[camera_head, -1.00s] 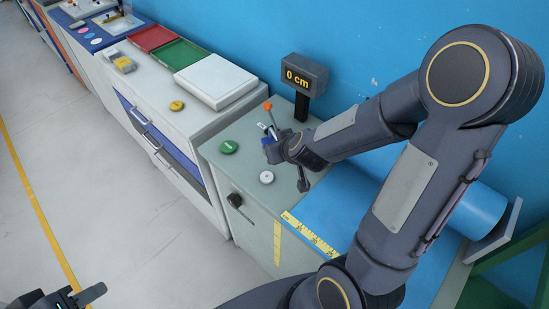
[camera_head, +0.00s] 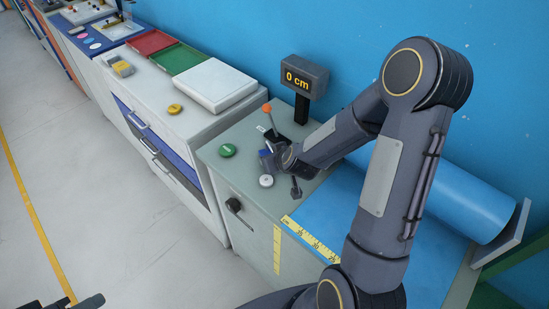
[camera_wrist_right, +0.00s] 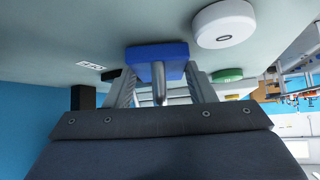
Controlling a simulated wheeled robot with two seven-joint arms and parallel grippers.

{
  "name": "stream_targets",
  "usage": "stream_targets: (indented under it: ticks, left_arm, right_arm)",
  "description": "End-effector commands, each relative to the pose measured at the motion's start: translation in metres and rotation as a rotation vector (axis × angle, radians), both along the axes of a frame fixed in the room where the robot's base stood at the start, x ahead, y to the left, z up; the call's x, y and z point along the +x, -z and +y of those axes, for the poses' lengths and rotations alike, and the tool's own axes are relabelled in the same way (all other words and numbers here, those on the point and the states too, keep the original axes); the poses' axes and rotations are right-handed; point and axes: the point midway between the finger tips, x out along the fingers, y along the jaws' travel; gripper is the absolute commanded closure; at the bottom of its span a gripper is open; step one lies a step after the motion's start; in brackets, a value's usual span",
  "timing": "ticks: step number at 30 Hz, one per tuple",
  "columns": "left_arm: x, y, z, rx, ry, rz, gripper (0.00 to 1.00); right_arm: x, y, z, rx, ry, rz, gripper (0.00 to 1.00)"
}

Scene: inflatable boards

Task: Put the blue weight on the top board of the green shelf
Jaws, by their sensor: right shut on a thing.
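The blue weight (camera_wrist_right: 157,56) is a blue block with a grey stem. In the right wrist view my right gripper (camera_wrist_right: 161,84) is shut on that stem, one finger on each side. In the head view my right gripper (camera_head: 276,155) is over the grey bench beside the white disc, and the blue weight (camera_head: 265,159) shows small and partly hidden there. I cannot tell whether its base touches the bench. Only a piece of my left gripper (camera_head: 88,302) shows at the bottom left edge. A green frame (camera_head: 516,264) shows at the right edge; I cannot tell whether it is the shelf.
The grey bench (camera_head: 228,178) carries a green disc (camera_head: 228,150), a white disc (camera_head: 266,181), a "0 cm" display (camera_head: 304,76) and an orange-knobbed lever (camera_head: 267,107). A blue roll (camera_head: 463,205) lies right, behind my arm. A white cabinet (camera_head: 190,118) stands left.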

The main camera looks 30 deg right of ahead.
Motion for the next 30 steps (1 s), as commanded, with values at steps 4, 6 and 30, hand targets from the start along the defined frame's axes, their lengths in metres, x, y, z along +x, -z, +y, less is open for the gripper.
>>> stream_targets:
  ticks: [4,6,30]
  left_arm:
    - [0.0,0.003,0.0,0.0,0.0,0.0,0.64]
    - [0.0,0.003,0.0,0.0,0.0,0.0,0.64]
    - [0.0,-0.011,0.0,0.0,0.0,0.0,0.64]
  right_arm:
    - [0.0,0.003,0.0,0.0,0.0,0.0,0.46]
    - [0.0,0.003,0.0,0.0,0.0,0.001,0.37]
    - [-0.05,-0.056,0.003,-0.001,0.001,-0.005,0.29]
